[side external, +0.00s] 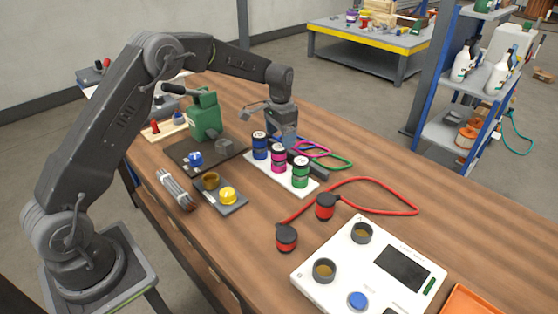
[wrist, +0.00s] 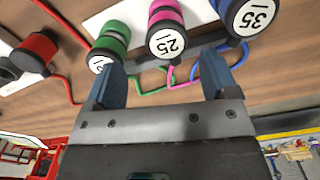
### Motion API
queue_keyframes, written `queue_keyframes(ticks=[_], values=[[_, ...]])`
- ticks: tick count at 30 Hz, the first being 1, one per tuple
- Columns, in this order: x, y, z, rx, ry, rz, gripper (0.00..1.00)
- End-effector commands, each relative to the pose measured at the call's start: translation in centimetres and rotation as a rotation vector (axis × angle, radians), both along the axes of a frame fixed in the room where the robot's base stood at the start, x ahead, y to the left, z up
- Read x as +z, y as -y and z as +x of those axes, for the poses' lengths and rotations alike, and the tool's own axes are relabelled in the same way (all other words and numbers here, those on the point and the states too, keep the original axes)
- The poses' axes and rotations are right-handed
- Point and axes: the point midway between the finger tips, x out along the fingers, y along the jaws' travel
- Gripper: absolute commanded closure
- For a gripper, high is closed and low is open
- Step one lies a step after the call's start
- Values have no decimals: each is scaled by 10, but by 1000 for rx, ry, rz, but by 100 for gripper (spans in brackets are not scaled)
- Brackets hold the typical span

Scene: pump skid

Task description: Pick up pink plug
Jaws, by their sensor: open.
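The pink plug (side external: 278,160) stands upright on a white rack (side external: 301,185), between a blue plug (side external: 260,146) and a green plug (side external: 300,172). In the wrist view the pink plug (wrist: 166,28) shows its round white end marked 25. The green plug (wrist: 108,42) is to its left and the blue plug (wrist: 246,16) to its right. My gripper (side external: 290,147) is just behind the row in the side view. In the wrist view its blue fingers (wrist: 160,86) are apart, with nothing held between them, and the pink plug lies beyond the gap.
Pink and green cords loop behind the rack. Two red-and-black plugs (side external: 325,206) with a red cord lie in front, near a white panel box (side external: 370,268). A green pump (side external: 204,115) and a yellow button (side external: 228,195) are left.

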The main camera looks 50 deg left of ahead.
Motion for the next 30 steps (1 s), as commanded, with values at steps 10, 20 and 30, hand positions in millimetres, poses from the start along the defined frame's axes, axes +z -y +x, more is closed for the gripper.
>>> queue_keyframes(ticks=[10, 20, 30], values=[[-30, -1, 0, 1, 0, 0, 20], [-72, -8, 2, 2, -1, 0, 20], [-78, -7, 3, 1, 2, 1, 25]])
